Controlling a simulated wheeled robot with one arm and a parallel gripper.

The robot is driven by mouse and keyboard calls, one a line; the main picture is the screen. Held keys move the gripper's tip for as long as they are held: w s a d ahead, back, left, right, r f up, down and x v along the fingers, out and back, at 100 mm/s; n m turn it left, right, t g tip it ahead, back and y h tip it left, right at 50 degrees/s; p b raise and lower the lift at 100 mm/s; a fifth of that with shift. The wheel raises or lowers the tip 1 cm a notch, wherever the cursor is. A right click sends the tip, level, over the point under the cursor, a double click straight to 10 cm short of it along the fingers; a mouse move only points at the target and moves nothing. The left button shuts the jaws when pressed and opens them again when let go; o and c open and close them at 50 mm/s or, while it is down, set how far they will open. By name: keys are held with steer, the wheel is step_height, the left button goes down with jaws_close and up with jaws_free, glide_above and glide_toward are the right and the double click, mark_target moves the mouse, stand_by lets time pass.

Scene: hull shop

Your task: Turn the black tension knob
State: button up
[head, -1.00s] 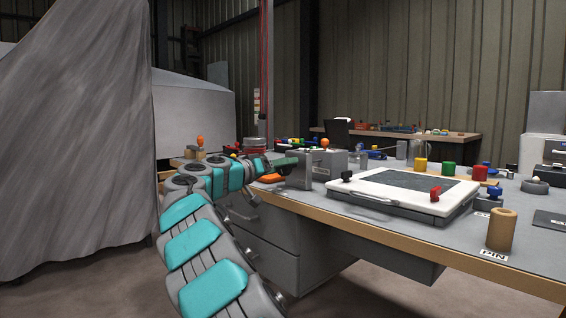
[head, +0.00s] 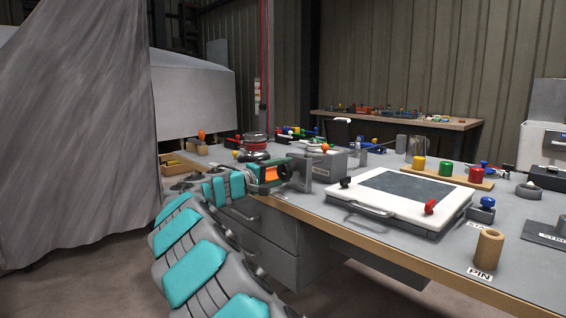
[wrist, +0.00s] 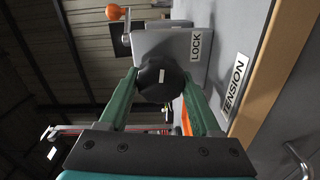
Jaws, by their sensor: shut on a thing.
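The black tension knob (wrist: 152,88) is a dark round knob with a short white mark on its face. In the wrist view it sits between the green fingers of my gripper (wrist: 160,80), which is shut on it. The knob is in front of a grey box (wrist: 178,44) with a LOCK label (wrist: 196,45). A TENSION label (wrist: 233,82) lies on the bench beside it. In the head view my gripper (head: 284,172) reaches the left side of the grey box (head: 325,166), and the knob is hard to make out there.
An orange-knobbed crank (wrist: 114,13) rises beyond the box. A white-framed panel (head: 347,205) with black and red knobs stands right of the box. A tan cylinder (head: 488,248) is near the front edge. Drawers with handles (head: 245,217) are below my arm.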

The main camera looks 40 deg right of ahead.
steer(key=shift+n+p, duration=1.05)
steer(key=shift+n, duration=0.25)
steer(key=shift+f, duration=0.15)
steer(key=o, duration=1.3)
steer(key=shift+o, duration=0.2)
steer(key=a, duration=0.8)
steer(key=shift+s+b, duration=0.3)
steer(key=shift+b, duration=0.1)
steer(key=shift+d, duration=0.1)
